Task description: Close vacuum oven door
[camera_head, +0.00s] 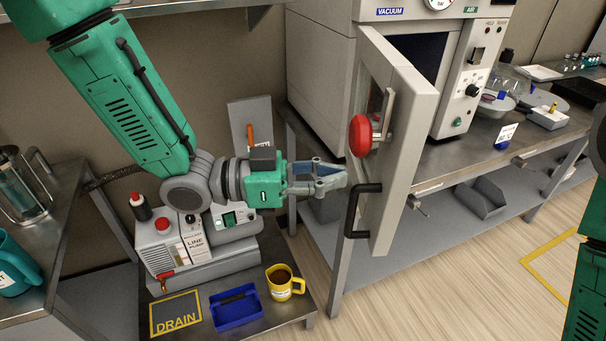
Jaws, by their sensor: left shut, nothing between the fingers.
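The vacuum oven (322,75) stands on a steel bench, with its door (405,130) swung open toward me. The dark chamber opening shows behind the door. The door has a red knob (359,136) and a black handle (352,212) on its outer face. My left gripper (340,180) is shut and empty, just left of the door. Its fingertips are close to the door's outer face, between the knob and the handle; I cannot tell if they touch it. My right gripper is out of view; only a green part of that arm shows at the right edge.
A line pump (160,253), a blue tray (236,309) and a yellow mug (281,284) stand on a low table below my left arm. Glassware and a small card (507,132) stand on the bench right of the oven. The floor before the bench is clear.

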